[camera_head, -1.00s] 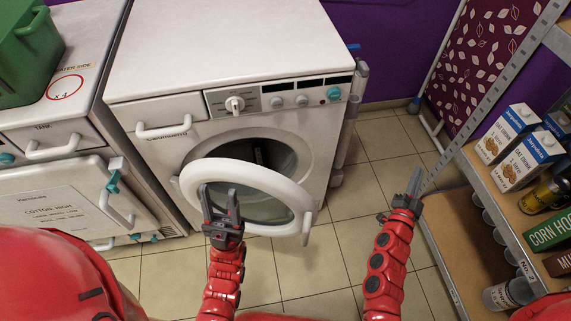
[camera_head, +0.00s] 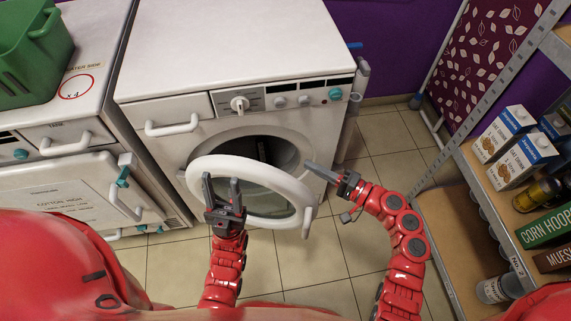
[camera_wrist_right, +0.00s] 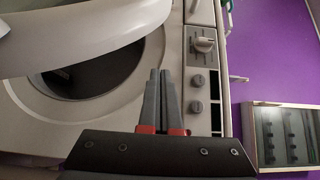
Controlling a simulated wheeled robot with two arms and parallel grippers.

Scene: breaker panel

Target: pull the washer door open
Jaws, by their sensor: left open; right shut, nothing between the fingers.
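The white washer (camera_head: 235,70) stands against the purple wall. Its round door (camera_head: 205,168) is ajar, swung out toward me with a gap to the drum opening (camera_head: 268,150). The door handle (camera_head: 307,218) is on the ring's right side. My left gripper (camera_head: 221,184) is open and in front of the door's left part; I cannot tell whether it touches. My right gripper (camera_head: 312,166) is shut and empty, just right of the door ring, pointing left toward the gap. In the right wrist view the door ring (camera_wrist_right: 85,45) is at upper left, beside the shut fingers (camera_wrist_right: 160,78).
A second white machine (camera_head: 65,195) with a green basket (camera_head: 35,55) on top stands at the left. A shelf (camera_head: 465,225) with cartons (camera_head: 525,158) stands at the right. Tiled floor (camera_head: 385,135) is clear between washer and shelf.

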